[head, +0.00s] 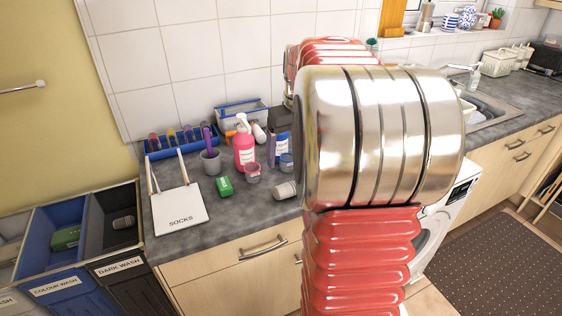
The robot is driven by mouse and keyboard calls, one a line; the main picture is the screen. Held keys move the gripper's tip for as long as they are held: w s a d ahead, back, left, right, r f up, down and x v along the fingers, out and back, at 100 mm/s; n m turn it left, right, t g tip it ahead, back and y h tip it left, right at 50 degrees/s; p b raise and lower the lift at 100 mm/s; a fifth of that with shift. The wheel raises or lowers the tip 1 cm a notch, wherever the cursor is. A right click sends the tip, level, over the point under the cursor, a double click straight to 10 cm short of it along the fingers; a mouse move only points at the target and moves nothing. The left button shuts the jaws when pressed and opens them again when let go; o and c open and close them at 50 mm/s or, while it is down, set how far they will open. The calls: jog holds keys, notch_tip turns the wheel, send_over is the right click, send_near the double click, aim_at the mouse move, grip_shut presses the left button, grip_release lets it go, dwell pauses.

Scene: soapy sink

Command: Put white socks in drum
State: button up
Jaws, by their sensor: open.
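No white socks show clearly. A small pale roll-like item (285,190) lies on the counter beside my arm; I cannot tell whether it is socks. A white board marked SOCKS (180,212) lies at the counter's left end, with nothing on it. The white washing machine (461,191) stands under the counter at right, mostly hidden behind my arm. Part of its round door shows at the arm's edge, but I cannot see into the drum. My red and metal arm fills the middle. My gripper is not visible.
Left of the counter, the blue COLOUR WASH bin (35,240) holds a green item and the black DARK WASH bin (100,240) a grey one. A pink pump bottle (243,150) and several pots crowd the counter. A dark mat (500,270) covers floor at right.

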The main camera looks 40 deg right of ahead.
jog(key=s+a+r, duration=0.1)
jog(key=a+r, duration=0.2)
jog(key=a, duration=0.7)
jog(key=s+a+f+n+t, duration=0.1)
jog(key=s+a+t, duration=0.1)
jog(key=s+a, duration=0.4)
jog(key=s+a+f+n+t, duration=0.1)
jog(key=s+a, duration=0.6)
jog(key=a, duration=0.8)
jog(key=shift+s+a+f+n+t, duration=0.3)
jog(key=shift+a+f+n+t, duration=0.1)
jog(key=shift+f, duration=0.2)
jog(key=shift+o, duration=0.5)
jog(key=shift+c, duration=0.3)
